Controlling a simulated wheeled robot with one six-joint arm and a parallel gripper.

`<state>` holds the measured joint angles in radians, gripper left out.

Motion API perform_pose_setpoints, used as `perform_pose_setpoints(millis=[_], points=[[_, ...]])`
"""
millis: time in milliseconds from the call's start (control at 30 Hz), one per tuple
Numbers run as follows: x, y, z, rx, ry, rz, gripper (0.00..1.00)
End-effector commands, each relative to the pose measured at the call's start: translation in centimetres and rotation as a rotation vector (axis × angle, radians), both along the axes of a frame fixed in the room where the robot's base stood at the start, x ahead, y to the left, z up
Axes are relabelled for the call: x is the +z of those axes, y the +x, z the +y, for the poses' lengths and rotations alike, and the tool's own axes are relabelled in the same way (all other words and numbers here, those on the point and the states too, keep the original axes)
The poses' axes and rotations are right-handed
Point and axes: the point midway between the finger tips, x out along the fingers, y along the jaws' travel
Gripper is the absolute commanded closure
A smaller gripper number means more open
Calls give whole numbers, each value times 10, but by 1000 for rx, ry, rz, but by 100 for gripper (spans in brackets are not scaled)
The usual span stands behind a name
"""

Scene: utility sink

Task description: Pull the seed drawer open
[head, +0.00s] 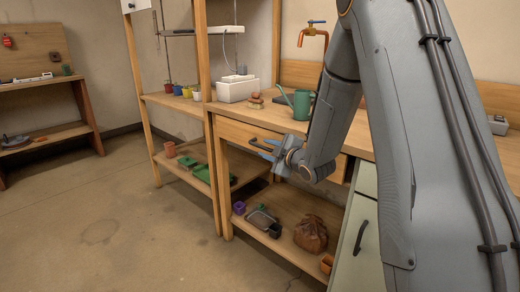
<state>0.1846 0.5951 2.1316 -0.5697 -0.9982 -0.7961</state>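The drawer (232,132) is a wooden front under the bench top, left of my arm. It looks shut or nearly so. Its dark bar handle (256,145) shows at the left of my gripper, and the handle's right end is hidden by the fingers. My gripper (267,149) is at the handle, with its two bluish fingertips apart, one above the other. Whether the fingers touch the handle cannot be told. My arm covers the right part of the drawer front.
A green watering can (299,103), stacked pots (255,101) and a white box (237,89) stand on the bench. The lower shelf holds a brown bag (311,234) and trays. A pale cabinet door (351,243) is at right. The floor at left is clear.

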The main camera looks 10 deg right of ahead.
Motion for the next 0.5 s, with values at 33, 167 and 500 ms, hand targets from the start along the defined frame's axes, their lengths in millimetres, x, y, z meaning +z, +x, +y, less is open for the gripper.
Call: perform_pose_setpoints(millis=[33, 167, 500], points=[[-3, 8, 4, 2, 0, 1, 71], [-7, 26, 8, 0, 2, 1, 71], [-11, 47, 15, -1, 2, 3, 71]])
